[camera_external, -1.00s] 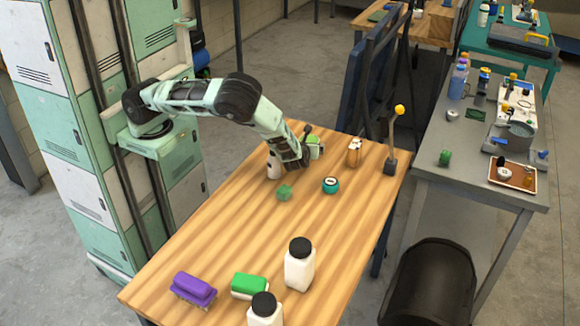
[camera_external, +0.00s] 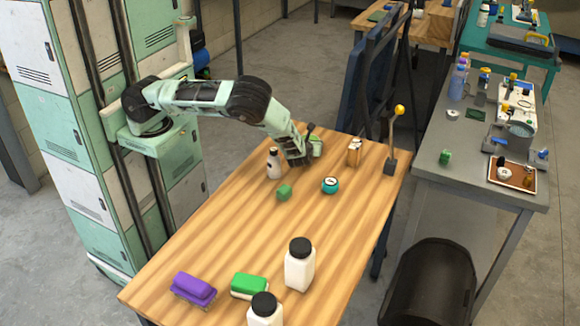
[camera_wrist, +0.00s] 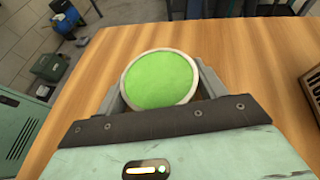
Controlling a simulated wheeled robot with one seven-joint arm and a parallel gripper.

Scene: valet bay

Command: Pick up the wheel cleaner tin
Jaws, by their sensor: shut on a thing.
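The wheel cleaner tin (camera_wrist: 160,78) appears to be the round can with a flat green top and a pale rim in the wrist view. It sits between my two fingers, and my gripper (camera_wrist: 158,92) is shut on it. In the external view the green of the tin (camera_external: 317,148) shows at the far end of the wooden table, beside my gripper (camera_external: 308,152). My gripper partly hides the tin there. I cannot tell whether its base touches the table.
A white bottle with a dark cap (camera_external: 274,164) stands just left of my gripper. Brushes and white jars (camera_external: 300,264) stand at the near end. The table's middle is clear.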

